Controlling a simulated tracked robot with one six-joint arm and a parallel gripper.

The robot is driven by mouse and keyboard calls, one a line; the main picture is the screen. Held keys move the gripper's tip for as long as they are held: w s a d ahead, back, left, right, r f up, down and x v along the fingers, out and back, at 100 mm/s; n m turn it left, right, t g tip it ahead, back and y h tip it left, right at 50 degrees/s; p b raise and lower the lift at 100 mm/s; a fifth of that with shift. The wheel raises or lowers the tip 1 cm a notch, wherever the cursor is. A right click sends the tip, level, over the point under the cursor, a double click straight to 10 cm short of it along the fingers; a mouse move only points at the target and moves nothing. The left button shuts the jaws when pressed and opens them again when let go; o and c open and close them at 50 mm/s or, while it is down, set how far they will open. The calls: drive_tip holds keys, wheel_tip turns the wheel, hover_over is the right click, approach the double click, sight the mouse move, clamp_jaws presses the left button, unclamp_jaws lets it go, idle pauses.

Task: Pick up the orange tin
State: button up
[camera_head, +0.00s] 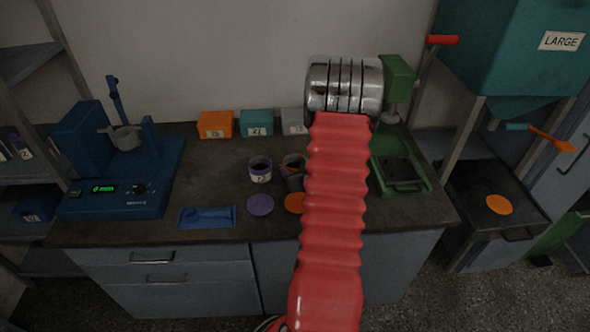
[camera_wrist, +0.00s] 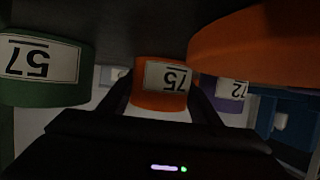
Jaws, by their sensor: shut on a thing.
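The orange tin (camera_wrist: 160,100), with a white number label upside down in the wrist view, is between the two dark fingers of my gripper (camera_wrist: 162,84), which is shut on it. In the head view the orange tin (camera_head: 293,160) is open-topped on the dark worktop's middle, partly hidden by my gripper (camera_head: 295,182) and red arm. I cannot tell whether it is clear of the worktop. The orange lid (camera_head: 294,202) lies in front of it, partly behind my arm.
A purple tin (camera_head: 260,172) stands just left, with its purple lid (camera_head: 260,205) in front. A green tin (camera_wrist: 45,75) is close by in the wrist view. A blue device (camera_head: 120,165) stands left; a green sieve shaker (camera_head: 400,70) stands right. Bins (camera_head: 257,123) line the wall.

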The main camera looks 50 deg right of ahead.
drive_tip(key=shift+r, duration=0.1)
drive_tip(key=shift+c, duration=0.3)
wheel_tip(320, 180, up, 10)
idle(0.6)
idle(0.5)
drive_tip(key=w+a+r+n+t+y, duration=0.1)
drive_tip(key=w+a+n+y, duration=0.1)
drive_tip(key=w+a, duration=0.85)
drive_tip(key=w+a+r+n+y, duration=0.1)
drive_tip(key=w+a, duration=0.1)
drive_tip(key=a, duration=1)
drive_tip(key=w+a+r+n+y, duration=0.1)
drive_tip(key=w+a+y, duration=0.1)
drive_tip(key=a, duration=1.1)
drive_tip(key=w+a+r+n+t+y, duration=0.1)
drive_tip(key=w+a, duration=0.3)
drive_tip(key=a, duration=0.9)
drive_tip(key=shift+w+a+n+y, duration=0.15)
drive_tip(key=shift+w+n+y, duration=0.1)
drive_tip(key=shift+n+y, duration=0.3)
